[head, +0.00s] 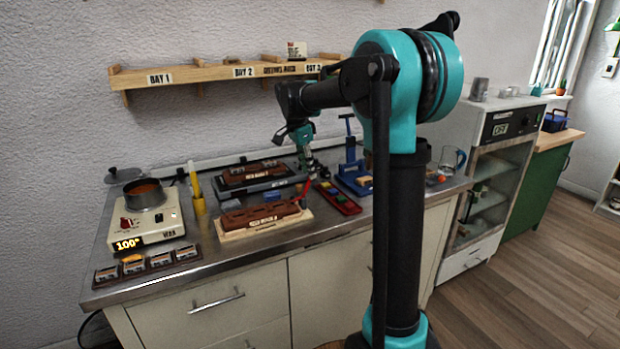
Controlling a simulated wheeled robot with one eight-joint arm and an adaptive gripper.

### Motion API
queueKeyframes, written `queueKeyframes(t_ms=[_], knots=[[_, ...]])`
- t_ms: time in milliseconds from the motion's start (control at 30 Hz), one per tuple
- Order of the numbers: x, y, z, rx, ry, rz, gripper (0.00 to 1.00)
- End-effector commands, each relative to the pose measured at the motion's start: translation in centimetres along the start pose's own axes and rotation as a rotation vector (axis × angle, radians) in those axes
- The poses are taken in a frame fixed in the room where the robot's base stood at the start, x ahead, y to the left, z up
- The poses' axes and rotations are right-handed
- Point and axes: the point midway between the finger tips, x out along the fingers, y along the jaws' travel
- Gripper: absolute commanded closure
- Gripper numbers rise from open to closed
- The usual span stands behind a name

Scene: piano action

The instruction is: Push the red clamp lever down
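The red clamp lever (302,191) sticks up at a tilt from the right end of the front brown block (262,214), which rests on a pale wooden base. It is small in the head view, and its lower end is hard to make out. My gripper (311,170) points down just behind and above the lever's upper end. The two overlap closely in the picture, and I cannot tell if they touch. The fingers are too small and dark to tell whether they are open or shut.
A second brown block (252,172) on a grey base lies behind. A red tray (338,200) and a blue press (354,172) stand to the right. A hot plate (150,219) with a pot (145,193) stands left, near a yellow stick (196,186). A shelf (215,73) hangs above.

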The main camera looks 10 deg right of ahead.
Motion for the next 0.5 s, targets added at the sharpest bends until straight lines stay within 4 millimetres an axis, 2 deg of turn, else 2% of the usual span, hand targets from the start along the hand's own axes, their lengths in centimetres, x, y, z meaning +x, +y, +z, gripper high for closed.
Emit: queueKeyframes(t_ms=[33,200,333,500], knots=[[-1.2,0.0,0.0,-0.002,0.000,0.000,0.67],[-4.5,0.0,0.0,-0.002,0.000,0.000,0.67],[-6.3,0.0,0.0,-0.001,0.000,0.000,0.67],[-7.5,0.0,0.0,0.000,0.000,0.000,0.67]])
